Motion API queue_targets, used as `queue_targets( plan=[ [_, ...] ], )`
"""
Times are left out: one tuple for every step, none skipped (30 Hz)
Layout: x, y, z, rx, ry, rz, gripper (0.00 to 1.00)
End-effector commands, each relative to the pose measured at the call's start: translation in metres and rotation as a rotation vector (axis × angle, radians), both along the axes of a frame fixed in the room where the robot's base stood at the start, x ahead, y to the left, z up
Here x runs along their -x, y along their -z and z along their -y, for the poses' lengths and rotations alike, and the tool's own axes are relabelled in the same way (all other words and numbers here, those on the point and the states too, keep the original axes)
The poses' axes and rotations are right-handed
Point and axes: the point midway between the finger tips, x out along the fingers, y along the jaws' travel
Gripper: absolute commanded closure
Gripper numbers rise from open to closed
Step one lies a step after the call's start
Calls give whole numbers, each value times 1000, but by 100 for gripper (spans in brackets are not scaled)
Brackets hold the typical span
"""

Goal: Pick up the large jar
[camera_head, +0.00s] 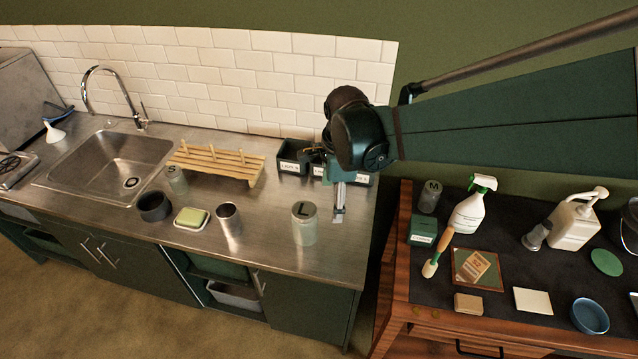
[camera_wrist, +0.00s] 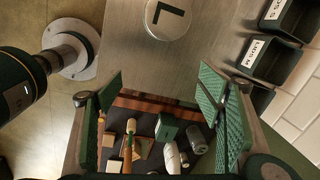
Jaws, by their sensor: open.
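The large jar (camera_head: 304,222) is a pale, greyish-green cylinder with a dark L on its lid. It stands upright on the steel counter near its front right. In the wrist view the jar (camera_wrist: 168,18) shows from above at the top edge, beyond my finger pads and partly cut off. My gripper (camera_head: 339,212) points down just right of the jar and apart from it. In the wrist view my gripper (camera_wrist: 160,88) has its green pads wide apart with nothing between them.
A metal cup (camera_head: 229,220) stands left of the jar. Black lid bins (camera_head: 293,157) sit behind, by the tiled wall. A wooden rack (camera_head: 215,165), a small S jar (camera_head: 176,180) and the sink are farther left. A cluttered workbench (camera_head: 432,290) stands right, across a gap.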

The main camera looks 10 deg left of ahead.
Motion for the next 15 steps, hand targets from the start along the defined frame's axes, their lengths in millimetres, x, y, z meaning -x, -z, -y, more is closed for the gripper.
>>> queue_targets(
  plan=[
    [-1,6,-11,1,24,-11,33],
    [-2,9,-17,4,42,-18,33],
    [-1,14,-24,6,65,-28,33],
    [-1,18,-30,8,83,-35,33],
    [-2,21,-35,10,101,-42,33],
    [-1,26,-42,13,124,-51,33],
    [-1,30,-48,16,140,-57,33],
    [0,33,-52,18,157,-64,33],
    [0,37,-59,22,179,-70,33],
    [0,40,-63,24,193,-75,33],
    [1,43,-67,27,206,-80,33],
    [2,47,-72,30,223,-86,33],
    [2,49,-75,32,234,-90,33],
    [3,51,-77,34,244,-93,33],
    [3,53,-80,36,255,-95,33]
  ],
)
